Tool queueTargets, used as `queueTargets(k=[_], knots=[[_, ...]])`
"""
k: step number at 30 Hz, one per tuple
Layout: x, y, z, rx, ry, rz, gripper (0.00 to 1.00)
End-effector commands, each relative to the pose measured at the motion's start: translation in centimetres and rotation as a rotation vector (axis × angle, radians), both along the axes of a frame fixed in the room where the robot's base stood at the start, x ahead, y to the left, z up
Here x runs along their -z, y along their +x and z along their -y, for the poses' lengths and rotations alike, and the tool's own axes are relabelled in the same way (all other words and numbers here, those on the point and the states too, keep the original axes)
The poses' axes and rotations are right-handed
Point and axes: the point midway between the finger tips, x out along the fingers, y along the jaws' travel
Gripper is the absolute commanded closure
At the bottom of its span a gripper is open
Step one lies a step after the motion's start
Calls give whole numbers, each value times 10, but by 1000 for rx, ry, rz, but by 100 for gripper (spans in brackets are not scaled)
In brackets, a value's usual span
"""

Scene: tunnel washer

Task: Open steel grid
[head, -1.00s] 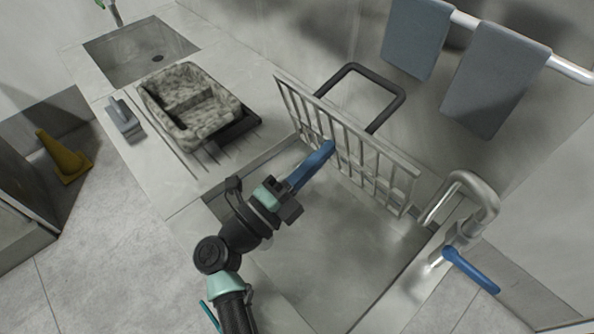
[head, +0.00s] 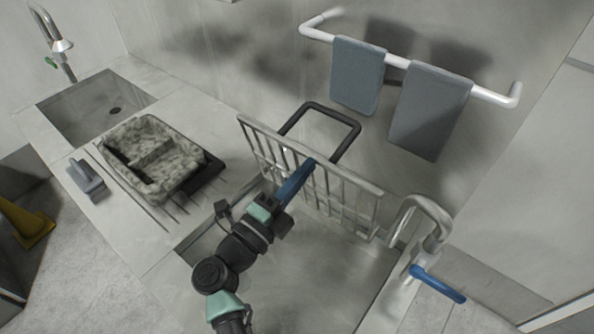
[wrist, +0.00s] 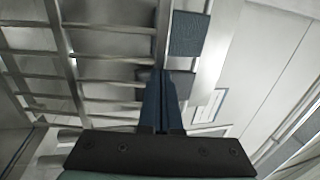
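The steel grid (head: 341,203) stands steeply tilted up over the large basin, close to the back wall, with its rail on top and bars below. In the wrist view, the grid (wrist: 85,54) fills the upper left. My gripper (head: 308,166) has blue fingers that reach the front of the grid near the middle of its top rail. In the wrist view, the fingers of my gripper (wrist: 163,76) are together, with their tips at the grid's rail. I cannot tell whether the rail is between them or only touched.
The large basin (head: 310,275) lies below the grid. A tap with a blue lever (head: 437,283) stands to the right. A black loop handle (head: 345,125) is behind the grid. A speckled tray (head: 160,160) and a grey brush (head: 87,179) lie left. Towels (head: 430,110) hang on a rail.

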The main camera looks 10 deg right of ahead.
Motion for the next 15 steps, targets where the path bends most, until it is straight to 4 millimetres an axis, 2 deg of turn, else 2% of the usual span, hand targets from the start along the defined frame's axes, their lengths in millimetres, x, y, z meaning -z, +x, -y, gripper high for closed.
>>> queueTargets(k=[1, 15], knots=[[-14, 5, 6, 4, 13, -11, 100], [-35, 44, 45, 4, 151, -146, 100]])
